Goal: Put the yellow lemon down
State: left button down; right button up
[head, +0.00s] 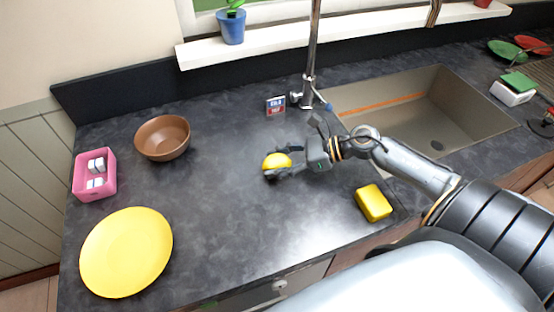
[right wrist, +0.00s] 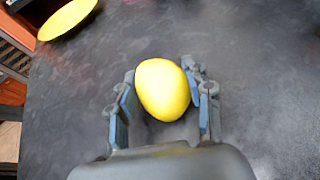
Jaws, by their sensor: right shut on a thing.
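The yellow lemon (head: 277,161) is between the fingers of my right gripper (head: 280,172), over the middle of the dark countertop. In the right wrist view the lemon (right wrist: 163,90) sits between the two fingers of the right gripper (right wrist: 164,98), which are shut on it from both sides. I cannot tell whether the lemon touches the counter. My left gripper is not in view.
A yellow plate (head: 126,252), a pink container (head: 94,174) and a brown bowl (head: 162,138) stand at the left. A yellow sponge-like block (head: 373,203) lies near the sink (head: 440,105). A small sign (head: 275,106) stands by the faucet (head: 310,70). The counter between bowl and gripper is clear.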

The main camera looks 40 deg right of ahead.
jog(key=shift+r, duration=0.1)
jog(key=shift+r+b, duration=0.45)
jog(key=shift+r, duration=0.15)
jog(key=shift+r+b, duration=0.4)
jog(key=shift+r, duration=0.4)
jog(key=s+a+r, duration=0.3)
jog(key=s+r, duration=0.7)
jog(key=s, duration=0.4)
jog(key=shift+g, duration=0.3)
jog(key=w+a+f, duration=0.1)
jog(key=w+a, duration=0.1)
jog(key=w, duration=0.1)
jog(key=w+a+f, duration=0.1)
jog(key=w+a, duration=0.1)
jog(key=w, duration=0.1)
jog(key=w+a+f, duration=0.2)
jog(key=w, duration=0.1)
jog(key=shift+w+a, duration=0.25)
jog(key=shift+w, duration=0.15)
